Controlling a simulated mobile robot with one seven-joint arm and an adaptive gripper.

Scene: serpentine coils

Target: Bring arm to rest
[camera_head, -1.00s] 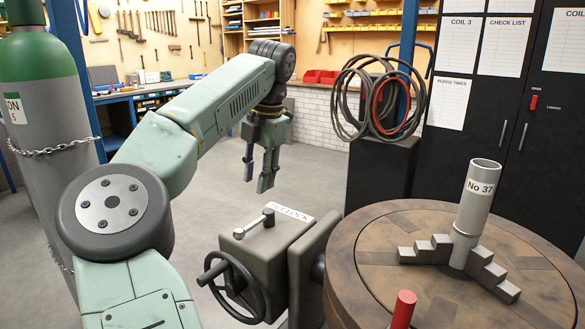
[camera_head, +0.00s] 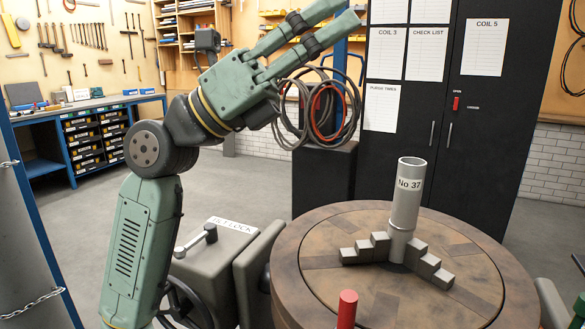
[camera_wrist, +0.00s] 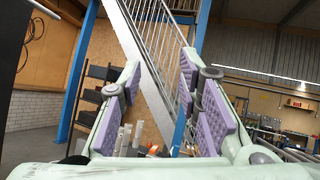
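My arm (camera_head: 140,245) is pale green with dark joints and rises at the left of the head view. It bends at a dark elbow, and my gripper (camera_head: 350,10) points up and to the right. Its two fingers stand apart with nothing between them. In the wrist view my gripper (camera_wrist: 158,88) shows purple pads on both fingers, with a clear gap between. The gripper is in the air, overlapping the coiled hoses and cabinet in the picture, with no contact visible.
A round table (camera_head: 300,290) at the right bears a grey tube (camera_head: 406,210) marked No 37 and stepped blocks (camera_head: 430,268). A red post (camera_head: 346,310) stands in front. Coiled hoses (camera_head: 290,125) hang behind. A black cabinet (camera_head: 480,120) stands at the back; the floor at left is open.

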